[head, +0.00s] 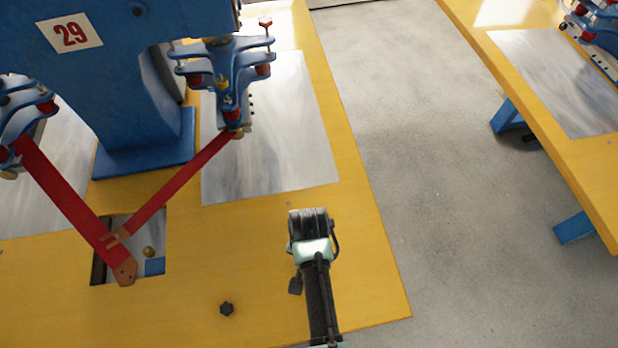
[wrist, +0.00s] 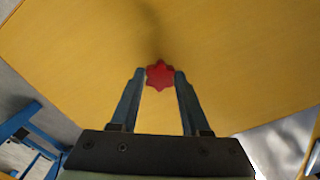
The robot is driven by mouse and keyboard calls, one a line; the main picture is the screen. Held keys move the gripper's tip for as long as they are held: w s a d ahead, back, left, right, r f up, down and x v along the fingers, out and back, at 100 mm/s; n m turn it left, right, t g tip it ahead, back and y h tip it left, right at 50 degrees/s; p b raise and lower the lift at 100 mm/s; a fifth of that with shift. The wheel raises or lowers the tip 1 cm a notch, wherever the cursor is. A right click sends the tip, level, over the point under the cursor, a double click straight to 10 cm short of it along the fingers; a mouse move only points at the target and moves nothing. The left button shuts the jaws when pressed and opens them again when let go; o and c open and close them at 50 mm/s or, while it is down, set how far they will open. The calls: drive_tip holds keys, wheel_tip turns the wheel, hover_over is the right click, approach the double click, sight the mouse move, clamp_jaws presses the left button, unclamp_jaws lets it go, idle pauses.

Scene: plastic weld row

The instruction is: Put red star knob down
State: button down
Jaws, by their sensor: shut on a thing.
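The red star knob (wrist: 159,75) is in the wrist view, small and lobed, between the two fingertips of my gripper (wrist: 161,77). The fingers are shut on its sides. Behind it is the yellow tabletop (wrist: 235,60); I cannot tell whether the knob touches it. In the head view my arm reaches over the front right part of the yellow table (head: 375,285), and the knob and fingertips are hidden there.
A dark knob (head: 227,309) lies on the table left of my arm. A blue machine marked 29 (head: 120,70) stands behind, with red straps (head: 180,185) and a metal plate (head: 265,150). Grey floor (head: 400,130) separates a second yellow table (head: 530,130) at right.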

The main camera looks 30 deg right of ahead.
drive_tip(key=shift+f, duration=0.2)
drive_tip(key=shift+c, duration=1.9)
unclamp_jaws()
wheel_tip(320, 180, up, 12)
drive_tip(key=p, duration=0.1)
drive_tip(key=shift+r, duration=0.15)
